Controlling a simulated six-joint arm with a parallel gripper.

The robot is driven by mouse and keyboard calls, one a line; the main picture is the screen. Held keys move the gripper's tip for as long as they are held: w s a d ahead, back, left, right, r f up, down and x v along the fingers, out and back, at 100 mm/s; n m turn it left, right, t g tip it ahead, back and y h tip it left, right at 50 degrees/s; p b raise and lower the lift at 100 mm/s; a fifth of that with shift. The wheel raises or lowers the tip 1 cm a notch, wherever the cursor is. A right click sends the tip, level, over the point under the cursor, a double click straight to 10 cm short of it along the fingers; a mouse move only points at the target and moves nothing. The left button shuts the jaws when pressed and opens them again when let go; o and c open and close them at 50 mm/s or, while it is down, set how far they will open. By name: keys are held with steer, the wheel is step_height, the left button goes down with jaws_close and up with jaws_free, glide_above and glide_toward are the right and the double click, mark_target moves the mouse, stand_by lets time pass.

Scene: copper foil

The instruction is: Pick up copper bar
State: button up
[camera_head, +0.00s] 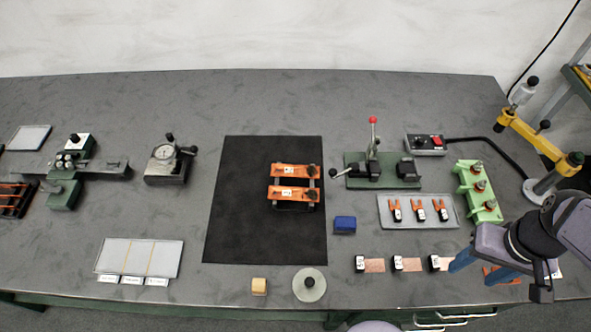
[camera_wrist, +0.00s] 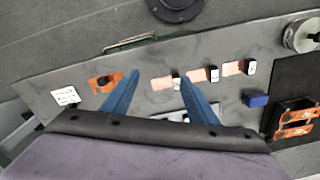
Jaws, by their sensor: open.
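Three flat copper bars lie in a row near the front edge, left of my gripper: the left one (camera_head: 375,265), the middle one (camera_head: 414,264) and the right one (camera_head: 446,265). Each has a black-and-white end block. The wrist view shows all three, and the nearest (camera_wrist: 162,84) appears between my blue fingertips. An orange copper piece with a dark part (camera_wrist: 105,83) lies left of the fingers there; in the head view (camera_head: 500,275) my gripper partly covers it. My gripper (camera_head: 471,275) is open and empty, its fingers pointing down; contact with the table cannot be told.
A grey tray (camera_head: 384,220) with orange-pronged parts and a green rack (camera_head: 466,180) stand behind the bars. A blue block (camera_head: 345,224), a round weight (camera_head: 309,285) and a black mat (camera_head: 235,220) lie to the left. A white label card (camera_wrist: 66,97) is beside the orange piece.

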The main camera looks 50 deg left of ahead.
steer(key=w+a+r+n, duration=0.1)
steer(key=w+a+n, duration=0.2)
steer(key=a, duration=0.4)
steer(key=w+a+r+n, duration=0.1)
steer(key=w+a+n, duration=0.25)
steer(key=a, duration=0.35)
steer(key=n+g+y, duration=0.1)
steer(key=n, duration=1.5)
glide_toward(295, 171)
steer(key=shift+m, duration=0.35)
steer(key=shift+s+a+f+p, duration=0.15)
steer(key=shift+f+p, duration=0.75)
steer(key=shift+f, duration=0.8)
steer(key=shift+s+a+f+p, duration=0.15)
steer(key=shift+f+p, duration=0.75)
steer(key=shift+f, duration=0.8)
steer(key=shift+w, duration=0.1)
steer(key=c, duration=1.3)
